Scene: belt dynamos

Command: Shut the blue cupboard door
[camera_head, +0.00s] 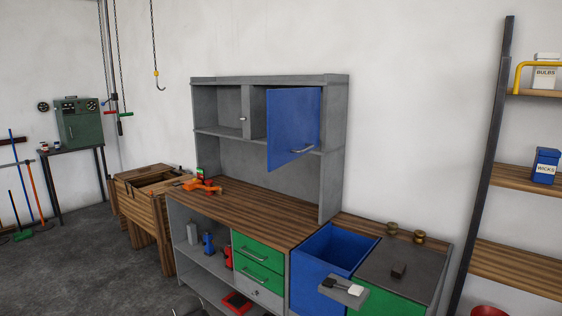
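The blue cupboard door (293,128) is on the right part of the grey upper cupboard (330,170) over the workbench. It stands partly open, swung out from the cupboard front toward me. Its right edge lies near the cupboard's right side, and its left edge is apart from the cupboard's middle post. A silver bar handle (302,150) is low on its face. The door hides most of the compartment behind it.
The wooden worktop (260,212) below is mostly clear, with an orange tool (203,187) at its left. A shelf rack (490,150) is at right.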

